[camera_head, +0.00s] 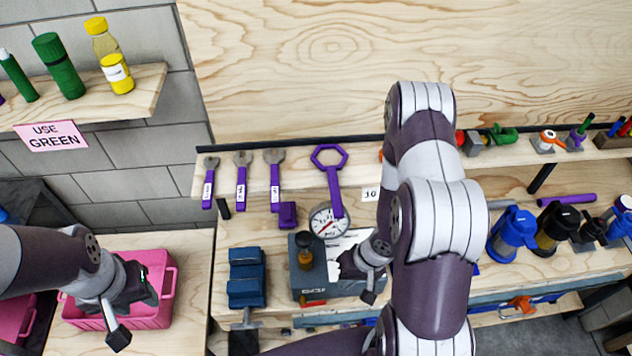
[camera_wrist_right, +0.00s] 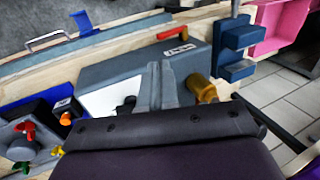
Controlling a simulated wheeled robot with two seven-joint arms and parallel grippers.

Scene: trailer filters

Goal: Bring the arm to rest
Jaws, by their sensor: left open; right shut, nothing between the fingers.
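My right arm rises large in the middle of the head view and folds down over the workbench. Its gripper (camera_head: 352,265) is small and dark, beside the grey box on the bench, shut and empty. In the right wrist view its two grey fingers (camera_wrist_right: 161,84) are together in front of the grey box (camera_wrist_right: 135,70). I cannot tell whether they touch it. My left gripper (camera_head: 143,283) is open, above the pink bin (camera_head: 165,262) at the lower left, with nothing visible in it.
A blue vise (camera_head: 247,278) stands left of the grey box. Several purple-handled wrenches (camera_head: 242,180) and a round gauge (camera_head: 328,222) are behind it. Blue and black filter housings (camera_head: 512,232) stand at the right. A shelf with bottles (camera_head: 58,66) is at the upper left.

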